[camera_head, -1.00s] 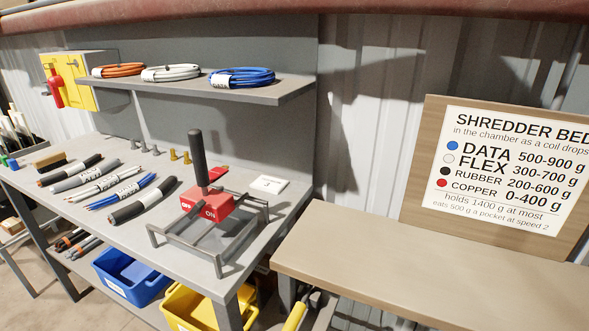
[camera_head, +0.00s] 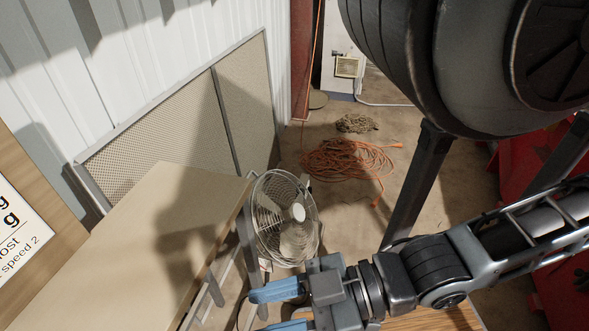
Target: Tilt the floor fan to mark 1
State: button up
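The floor fan (camera_head: 268,218), with a round wire cage and a pale hub, stands on the floor just past the end of the bench. Its face is turned up and to the right. Its tilt marks cannot be made out. My gripper (camera_head: 262,312), with blue fingers, is at the bottom of the view, below and nearer than the fan. The two fingers are apart with nothing seen between them, and the lower one is partly cut off by the frame edge. The fan's base is partly hidden by my gripper and the bench.
A beige bench (camera_head: 150,225) fills the left, with part of a sign board (camera_head: 30,235) at its edge. A mesh panel (camera_head: 190,120) leans on the wall. An orange cable coil (camera_head: 345,160) and a tan rope pile (camera_head: 356,123) lie on the floor behind the fan.

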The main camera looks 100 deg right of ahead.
aim_at(274, 220)
jog(key=z, duration=1.85)
jog(key=i+j+z, duration=0.1)
jog(key=i+j, duration=0.2)
